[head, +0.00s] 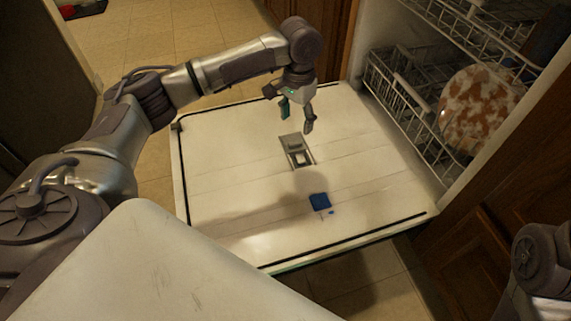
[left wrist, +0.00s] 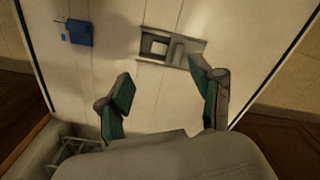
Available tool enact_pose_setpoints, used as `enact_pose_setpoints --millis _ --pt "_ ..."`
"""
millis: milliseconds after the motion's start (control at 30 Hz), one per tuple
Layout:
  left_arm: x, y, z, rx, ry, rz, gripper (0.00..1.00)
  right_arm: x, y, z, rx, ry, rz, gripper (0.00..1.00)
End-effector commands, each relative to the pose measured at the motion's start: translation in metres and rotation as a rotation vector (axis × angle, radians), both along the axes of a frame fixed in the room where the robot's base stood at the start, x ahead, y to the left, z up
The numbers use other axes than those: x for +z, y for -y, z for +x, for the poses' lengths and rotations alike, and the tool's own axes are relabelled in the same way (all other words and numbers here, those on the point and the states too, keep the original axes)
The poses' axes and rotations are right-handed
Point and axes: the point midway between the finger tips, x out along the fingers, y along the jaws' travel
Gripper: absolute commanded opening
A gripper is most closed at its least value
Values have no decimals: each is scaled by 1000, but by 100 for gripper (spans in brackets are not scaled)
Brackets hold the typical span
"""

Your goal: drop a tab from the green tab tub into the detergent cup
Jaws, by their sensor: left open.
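The detergent cup (head: 297,150) is a grey metal recess in the middle of the lowered dishwasher door (head: 230,165). It also shows in the left wrist view (left wrist: 172,47), with a pale square in it; I cannot tell whether that is a tab. My left gripper (head: 297,116) is open and empty over the door, just beyond the cup in the head view. A blue block, perhaps a tab (head: 320,201), lies on the door apart from the cup, with small blue bits beside it; it shows in the left wrist view too (left wrist: 79,33). No green tub is seen. My right gripper is out of view.
The dishwasher's wire rack (head: 408,110) stands at the right with a brown-and-white patterned plate (head: 480,108) in it. Wooden cabinets (head: 500,240) border the door. Most of the door surface is clear.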

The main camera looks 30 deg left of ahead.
Motion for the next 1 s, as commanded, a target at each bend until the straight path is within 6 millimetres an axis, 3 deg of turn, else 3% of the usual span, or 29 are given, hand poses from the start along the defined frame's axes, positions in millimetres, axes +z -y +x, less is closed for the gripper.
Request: enact_pose_setpoints --millis 100,300,800,933,1000 --pt "22 0 1 0 4 -1 66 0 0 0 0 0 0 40" --pt "41 0 0 0 1 0 66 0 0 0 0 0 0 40" --pt "43 1 0 -2 3 -2 66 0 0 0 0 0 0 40" --pt "34 23 6 -43 60 -44 66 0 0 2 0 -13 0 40" --pt "25 52 13 -93 141 -106 66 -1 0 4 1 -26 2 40"
